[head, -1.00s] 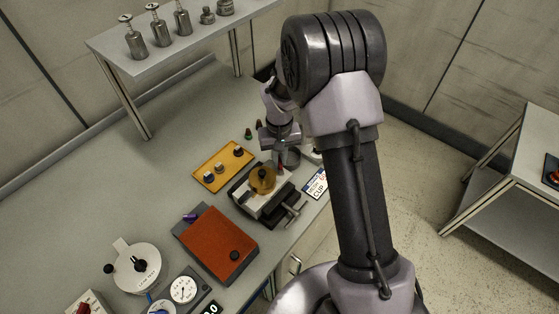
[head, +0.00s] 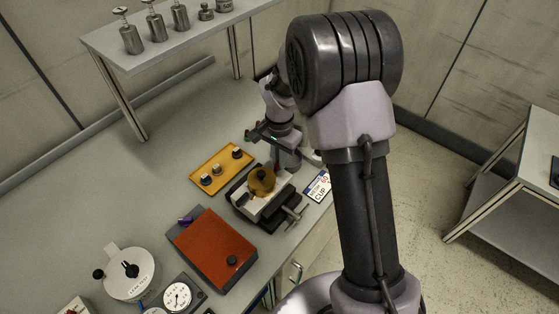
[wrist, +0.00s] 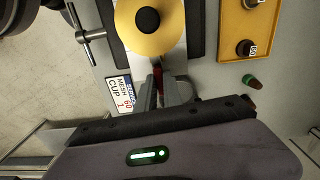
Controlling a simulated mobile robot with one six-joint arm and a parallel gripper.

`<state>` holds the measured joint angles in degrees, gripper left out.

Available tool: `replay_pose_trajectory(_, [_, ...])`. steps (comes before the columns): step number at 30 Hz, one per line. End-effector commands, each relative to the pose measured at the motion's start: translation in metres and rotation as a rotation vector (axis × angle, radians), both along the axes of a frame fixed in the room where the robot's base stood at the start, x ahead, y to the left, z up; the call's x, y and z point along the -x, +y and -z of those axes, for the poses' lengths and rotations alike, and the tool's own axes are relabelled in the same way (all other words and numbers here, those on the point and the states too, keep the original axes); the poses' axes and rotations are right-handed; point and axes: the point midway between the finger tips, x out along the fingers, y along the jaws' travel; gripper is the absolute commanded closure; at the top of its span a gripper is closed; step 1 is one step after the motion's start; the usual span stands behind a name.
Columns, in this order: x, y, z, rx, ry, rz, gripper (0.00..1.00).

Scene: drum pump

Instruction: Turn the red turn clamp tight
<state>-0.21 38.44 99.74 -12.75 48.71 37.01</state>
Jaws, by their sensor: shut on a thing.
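The red turn clamp (wrist: 157,72) shows as a small dark red piece between the fingers of my gripper (wrist: 160,92) in the wrist view, next to the round yellow lid. My gripper is shut on it; the fingers hide most of the clamp. In the head view my gripper (head: 277,160) is at the far side of the yellow lid (head: 262,181), which sits on a white and black vise-like holder (head: 262,205). The lid has a black knob (wrist: 147,20) in its middle.
A yellow tray (head: 222,168) with several small knobs lies left of the holder. A red-orange box (head: 215,248) is nearer. A CUP label (wrist: 119,92) lies beside the holder. A green-tipped piece (wrist: 250,80) stands nearby. The holder's T-handle (wrist: 85,34) sticks out.

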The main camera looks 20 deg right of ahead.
Motion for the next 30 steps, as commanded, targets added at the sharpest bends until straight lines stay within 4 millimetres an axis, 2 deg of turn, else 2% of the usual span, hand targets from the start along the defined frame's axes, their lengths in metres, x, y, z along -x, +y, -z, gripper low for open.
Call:
replay_pose_trajectory(9, [-0.0009,-0.0001,-0.0006,0.0,-0.003,0.083,1.0])
replay_pose_trajectory(23, [-0.0009,-0.0001,-0.0011,0.0,-0.003,0.094,1.0])
replay_pose_trajectory(24, [-0.0009,-0.0001,-0.0011,0.0,-0.003,0.094,0.85])
replay_pose_trajectory(27, [-0.0008,-0.0001,-0.0009,-0.001,-0.002,0.094,0.67])
replay_pose_trajectory(30, [-0.0005,-0.0001,-0.0007,0.0,-0.001,0.093,0.67])
